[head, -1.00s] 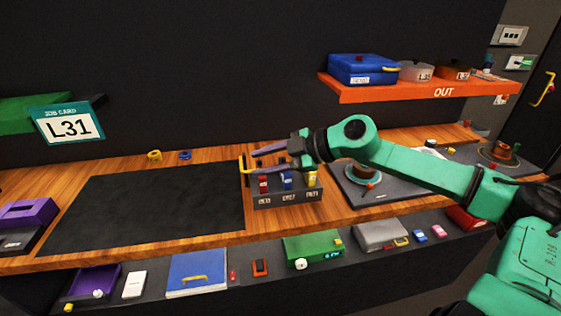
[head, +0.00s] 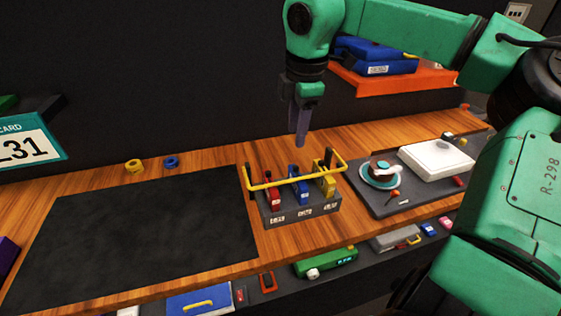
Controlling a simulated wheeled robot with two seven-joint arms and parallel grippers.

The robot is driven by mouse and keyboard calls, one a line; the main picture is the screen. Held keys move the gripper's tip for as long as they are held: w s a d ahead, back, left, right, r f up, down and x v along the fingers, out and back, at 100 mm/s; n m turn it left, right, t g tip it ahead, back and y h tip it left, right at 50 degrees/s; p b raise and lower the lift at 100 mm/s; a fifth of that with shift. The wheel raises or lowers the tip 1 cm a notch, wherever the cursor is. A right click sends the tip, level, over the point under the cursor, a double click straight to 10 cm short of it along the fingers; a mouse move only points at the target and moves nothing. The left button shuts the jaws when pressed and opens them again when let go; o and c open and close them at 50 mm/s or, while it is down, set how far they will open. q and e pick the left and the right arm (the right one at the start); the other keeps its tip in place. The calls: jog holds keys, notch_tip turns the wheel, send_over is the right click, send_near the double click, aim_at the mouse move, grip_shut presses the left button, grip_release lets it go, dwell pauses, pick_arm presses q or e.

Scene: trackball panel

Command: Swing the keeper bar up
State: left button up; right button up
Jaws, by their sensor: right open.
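The yellow keeper bar (head: 285,182) runs across the front of a small dark rack (head: 300,211), over its several upright handled items: a red one (head: 272,196), a blue one (head: 295,187) and a yellow one (head: 328,186). Its ends meet dark posts at the rack's two sides. My right gripper (head: 301,140) points down above and behind the rack, apart from the bar. It is open and empty, with its fingers seen nearly edge-on so that one hides most of the other. My left gripper is out of view.
A dark mat (head: 130,235) covers the bench to the left. A yellow ring (head: 134,166) and a blue ring (head: 171,162) lie behind it. A grey tray (head: 376,205) with a white box (head: 436,160) is to the right. An orange shelf (head: 400,84) hangs behind my right arm.

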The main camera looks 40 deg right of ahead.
notch_tip(320, 180, down, 2)
jog(key=s, duration=0.2)
jog(key=p, duration=0.3)
send_over(295, 178)
jog(key=s, duration=0.1)
notch_tip(295, 178, down, 7)
jog(key=f, duration=0.3)
jog(key=shift+w+a+f, duration=0.15)
jog(key=shift+w+f, duration=0.1)
jog(key=shift+w, duration=0.15)
jog(key=shift+f, duration=0.25)
jog(key=shift+s, duration=0.2)
jog(key=c, duration=0.6)
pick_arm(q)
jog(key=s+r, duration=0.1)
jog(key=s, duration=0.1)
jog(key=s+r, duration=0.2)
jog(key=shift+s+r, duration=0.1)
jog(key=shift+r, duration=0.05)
pick_arm(e)
grip_shut()
